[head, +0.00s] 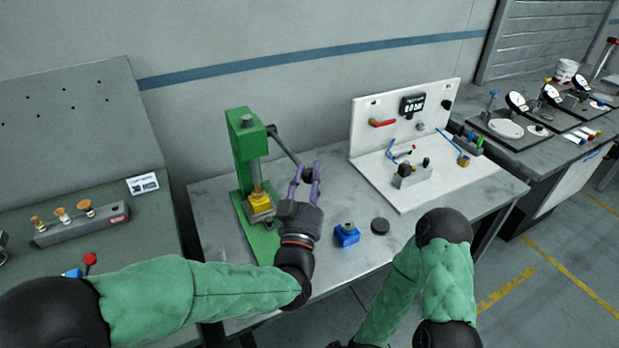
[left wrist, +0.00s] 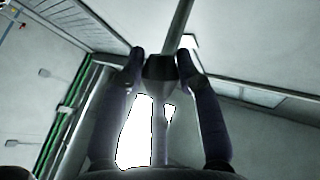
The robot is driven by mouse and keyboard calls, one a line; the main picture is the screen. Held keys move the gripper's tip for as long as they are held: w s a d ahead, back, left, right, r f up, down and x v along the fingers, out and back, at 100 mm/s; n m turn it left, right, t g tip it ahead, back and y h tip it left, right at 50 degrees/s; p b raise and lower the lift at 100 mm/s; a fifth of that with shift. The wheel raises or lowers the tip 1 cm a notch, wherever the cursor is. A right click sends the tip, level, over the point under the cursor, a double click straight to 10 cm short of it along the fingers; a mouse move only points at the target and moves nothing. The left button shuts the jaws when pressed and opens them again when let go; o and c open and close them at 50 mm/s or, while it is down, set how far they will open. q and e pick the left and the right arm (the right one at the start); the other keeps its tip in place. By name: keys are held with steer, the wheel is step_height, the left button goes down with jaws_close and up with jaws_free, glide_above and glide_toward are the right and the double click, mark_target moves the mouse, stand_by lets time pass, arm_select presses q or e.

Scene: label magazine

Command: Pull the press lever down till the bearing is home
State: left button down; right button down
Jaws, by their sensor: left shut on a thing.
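The green press (head: 245,160) stands on the grey table at the left, with a yellow part (head: 260,197) under its ram. Whether the bearing is seated cannot be made out. The grey press lever (head: 286,147) slopes down to the right from the press head and ends in a dark knob. My left gripper (head: 304,180), with purple fingers, is shut on the lever's knob end. In the left wrist view the dark knob (left wrist: 160,68) sits between the two fingertips and the lever rod runs upward. My right gripper is not visible; only its arm shows at the lower right.
A white panel fixture (head: 432,192) stands farther right. A rack with small parts (head: 80,228) is at the left.

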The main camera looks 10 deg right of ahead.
arm_select(q)
steer(key=shift+f+b, duration=1.15)
steer(key=shift+f, duration=0.85)
steer(key=c, duration=1)
jaws_free()
steer(key=shift+o, duration=0.4)
steer(key=shift+r, duration=0.15)
steer(key=shift+s+r, duration=0.1)
steer(key=shift+r, duration=0.1)
steer(key=v, duration=1.1)
steer(key=shift+s, duration=0.4)
steer(key=shift+a, duration=0.15)
